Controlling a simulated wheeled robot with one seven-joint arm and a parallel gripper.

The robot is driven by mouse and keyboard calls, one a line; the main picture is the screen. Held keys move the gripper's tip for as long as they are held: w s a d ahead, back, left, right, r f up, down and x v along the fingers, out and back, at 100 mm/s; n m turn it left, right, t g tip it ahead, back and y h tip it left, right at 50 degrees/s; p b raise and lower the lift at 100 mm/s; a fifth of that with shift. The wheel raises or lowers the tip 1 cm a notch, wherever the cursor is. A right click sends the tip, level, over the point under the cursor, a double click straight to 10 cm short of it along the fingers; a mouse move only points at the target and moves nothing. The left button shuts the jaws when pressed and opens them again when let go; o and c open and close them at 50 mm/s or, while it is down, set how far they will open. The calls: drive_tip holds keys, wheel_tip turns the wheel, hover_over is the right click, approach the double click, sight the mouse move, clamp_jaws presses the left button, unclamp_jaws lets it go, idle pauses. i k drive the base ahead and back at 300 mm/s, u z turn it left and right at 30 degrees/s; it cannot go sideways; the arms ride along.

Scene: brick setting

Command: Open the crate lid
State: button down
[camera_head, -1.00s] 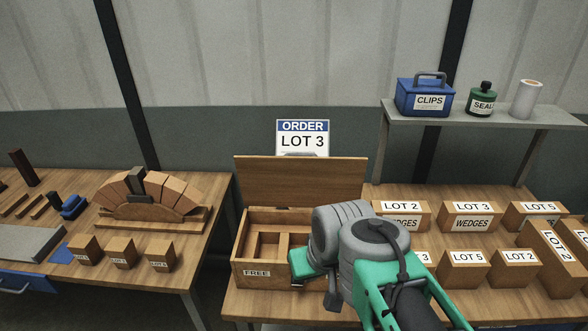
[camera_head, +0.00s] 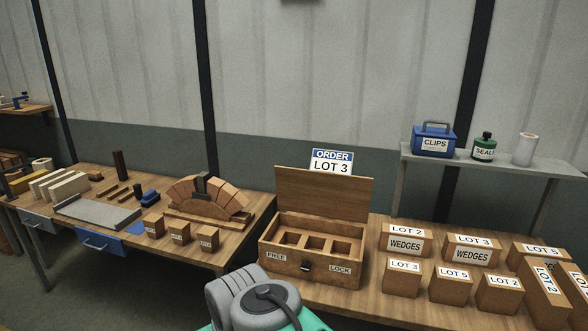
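The wooden crate (camera_head: 312,268) stands on the right-hand bench, with "FREE" and "LOCK" labels and a dark latch (camera_head: 306,266) on its front. Its lid (camera_head: 322,196) is raised and leans back behind the box, so the inside shows, with several square openings in an insert (camera_head: 312,242). My arm shows at the bottom centre, in front of the bench and below the crate. My gripper's fingers are outside the picture.
Boxes marked LOT 2 (camera_head: 404,240), LOT 3 and LOT 5 stand right of the crate. An order sign (camera_head: 331,162) reads LOT 3. The left bench holds a brick arch (camera_head: 208,196) and small blocks. A shelf (camera_head: 490,167) is at right.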

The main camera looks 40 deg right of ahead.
sight(320, 193)
drive_tip(key=u, duration=0.3)
drive_tip(key=i, duration=1.55)
drive_tip(key=z, duration=0.8)
